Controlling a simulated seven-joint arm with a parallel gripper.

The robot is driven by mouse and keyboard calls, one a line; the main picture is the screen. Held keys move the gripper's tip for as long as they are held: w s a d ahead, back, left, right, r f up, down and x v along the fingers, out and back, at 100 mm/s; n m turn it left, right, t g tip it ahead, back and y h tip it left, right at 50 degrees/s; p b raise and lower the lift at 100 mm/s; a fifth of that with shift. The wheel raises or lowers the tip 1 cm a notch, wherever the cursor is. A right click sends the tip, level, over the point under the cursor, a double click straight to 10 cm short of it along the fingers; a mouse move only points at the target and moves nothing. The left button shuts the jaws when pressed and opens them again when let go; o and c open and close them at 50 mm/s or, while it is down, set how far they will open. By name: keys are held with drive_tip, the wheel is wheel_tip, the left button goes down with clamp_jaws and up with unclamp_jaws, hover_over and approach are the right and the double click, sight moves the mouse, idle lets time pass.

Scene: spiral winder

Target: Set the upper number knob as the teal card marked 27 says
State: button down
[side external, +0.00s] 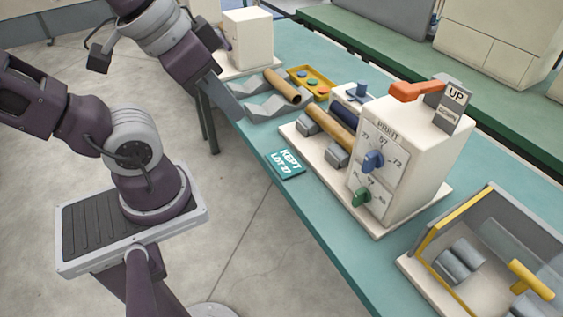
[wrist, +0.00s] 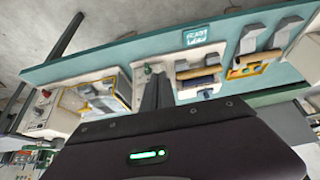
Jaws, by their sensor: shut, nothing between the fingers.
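The teal card (side external: 286,163), which reads "KEPT LOT 27", lies on the table left of the white machine box (side external: 418,150). It also shows in the wrist view (wrist: 195,38). The upper number knob (side external: 373,161) is blue, on a dial headed "PRINT" with numbers around it; which number it points at is unclear. A green knob (side external: 362,197) is below it on the same face. My gripper (side external: 228,105) is shut and empty, well left of the knobs. In the wrist view its fingers (wrist: 158,78) cover part of the machine, hiding the blue knob.
A red-orange lever (side external: 418,90) tops the box beside an "UP" sign (side external: 457,96). Rollers with a brown tube (side external: 330,128) adjoin the box. A grey cradle (side external: 262,107) and yellow tray (side external: 311,81) stand behind. A yellow-edged bin (side external: 440,225) is at the right.

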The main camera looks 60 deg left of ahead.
drive_tip(key=w+f+n+g+h, duration=0.4)
drive_tip(key=w+n+g+h, duration=0.35)
drive_tip(key=w+n, duration=0.8)
drive_tip(key=w+a+f+n+g+h, duration=0.2)
drive_tip(key=w+a+f+n+h, duration=0.25)
drive_tip(key=n, duration=0.55)
drive_tip(key=n+t+h, duration=0.4)
drive_tip(key=n+h, duration=0.2)
drive_tip(key=n, duration=0.5)
approach(364, 165)
drive_tip(key=shift+m, duration=0.25)
drive_tip(key=d, duration=0.4)
drive_tip(key=w+d+f, duration=0.1)
drive_tip(key=d, duration=0.1)
drive_tip(key=shift+d, duration=0.1)
